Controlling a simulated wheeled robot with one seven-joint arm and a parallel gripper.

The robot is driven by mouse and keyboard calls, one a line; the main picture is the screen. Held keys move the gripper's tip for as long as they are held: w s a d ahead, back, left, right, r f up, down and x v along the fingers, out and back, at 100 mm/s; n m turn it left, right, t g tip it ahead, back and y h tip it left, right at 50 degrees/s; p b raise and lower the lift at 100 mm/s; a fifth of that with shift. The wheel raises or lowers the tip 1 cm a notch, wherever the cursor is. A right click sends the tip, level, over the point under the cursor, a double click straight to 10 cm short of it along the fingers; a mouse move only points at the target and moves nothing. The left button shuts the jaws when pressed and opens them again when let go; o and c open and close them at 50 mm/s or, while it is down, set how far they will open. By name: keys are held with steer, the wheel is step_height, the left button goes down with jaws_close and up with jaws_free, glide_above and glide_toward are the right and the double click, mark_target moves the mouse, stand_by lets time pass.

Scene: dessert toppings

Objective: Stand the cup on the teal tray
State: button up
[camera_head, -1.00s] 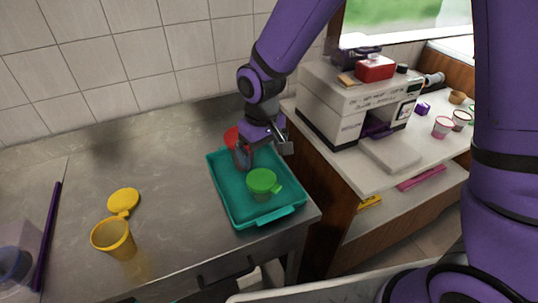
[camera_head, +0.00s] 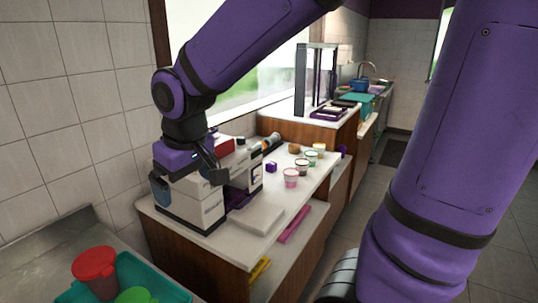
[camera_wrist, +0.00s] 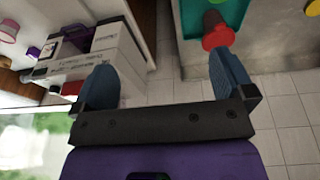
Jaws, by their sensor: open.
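The teal tray (camera_head: 165,284) lies on the steel counter at the lower left of the head view, cut by the frame. In the wrist view the red-lidded cup (camera_wrist: 217,32) and part of the teal tray (camera_wrist: 205,12) show at the top. My gripper (camera_head: 218,178) is in front of the white machine in the head view, apart from the cup. In the wrist view its fingers (camera_wrist: 165,82) are spread with nothing between them.
The white machine (camera_head: 185,204) stands on a wooden cabinet right of the tray. A pink-and-white cup (camera_head: 291,178) and several other small cups are farther along that counter. Open tiled floor (camera_head: 400,195) is to the right.

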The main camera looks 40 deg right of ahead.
steer(key=s+d+r+m+t, duration=0.1)
steer(key=s+d+r, duration=0.2)
steer(key=s, duration=0.3)
steer(key=s+d+r+m+t, duration=0.1)
steer(key=s+d+r, duration=0.3)
steer(key=s+d, duration=0.2)
steer(key=shift+s+m, duration=0.4)
steer(key=shift+s, duration=0.25)
